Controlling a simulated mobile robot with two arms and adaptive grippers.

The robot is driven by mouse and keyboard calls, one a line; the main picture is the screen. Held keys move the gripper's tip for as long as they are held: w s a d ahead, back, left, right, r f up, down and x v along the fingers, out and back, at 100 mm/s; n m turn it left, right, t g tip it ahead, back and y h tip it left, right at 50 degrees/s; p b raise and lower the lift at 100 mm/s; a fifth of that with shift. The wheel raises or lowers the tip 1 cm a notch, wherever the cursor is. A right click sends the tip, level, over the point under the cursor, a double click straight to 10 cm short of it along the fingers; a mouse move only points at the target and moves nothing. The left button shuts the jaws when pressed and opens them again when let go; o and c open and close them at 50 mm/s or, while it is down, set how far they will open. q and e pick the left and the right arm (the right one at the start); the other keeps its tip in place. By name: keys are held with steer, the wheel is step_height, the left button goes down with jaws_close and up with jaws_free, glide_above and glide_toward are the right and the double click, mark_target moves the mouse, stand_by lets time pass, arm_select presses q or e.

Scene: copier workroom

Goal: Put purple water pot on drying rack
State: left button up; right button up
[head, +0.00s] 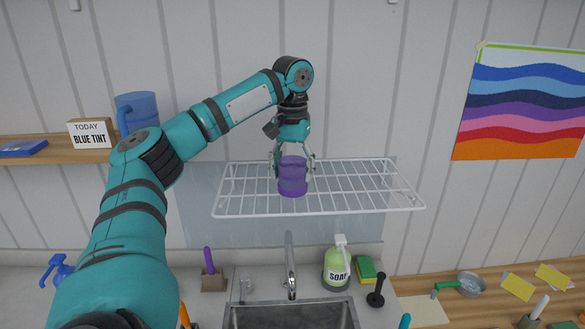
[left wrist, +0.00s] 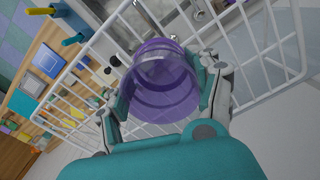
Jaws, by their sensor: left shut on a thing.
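The purple water pot (head: 292,181) is a translucent cup-like pot, upright between the fingers of my left gripper (head: 292,170). The left gripper points down and is shut on the pot's sides. The white wire drying rack (head: 368,186) is fixed to the wall above the sink. The pot is over the left-middle part of the rack; I cannot tell for sure whether its base touches the wires. In the left wrist view the pot (left wrist: 163,85) shows between the two fingers with the rack wires (left wrist: 262,60) around it. My right gripper is not in view.
The rest of the rack is empty. Below are a faucet (head: 290,265), a sink (head: 290,314), a soap bottle (head: 337,266) and a sponge (head: 366,268).

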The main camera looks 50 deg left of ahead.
arm_select(q)
steer(key=shift+f, duration=0.25)
steer(key=shift+f, duration=0.15)
steer(key=o, duration=1.3)
steer(key=shift+c, duration=0.2)
steer(key=shift+r, duration=0.3)
step_height(320, 180, up, 2)
steer(key=shift+r+b, duration=0.1)
steer(key=shift+b, duration=0.6)
step_height(320, 180, up, 10)
steer(key=p, duration=0.1)
steer(key=shift+f, duration=0.2)
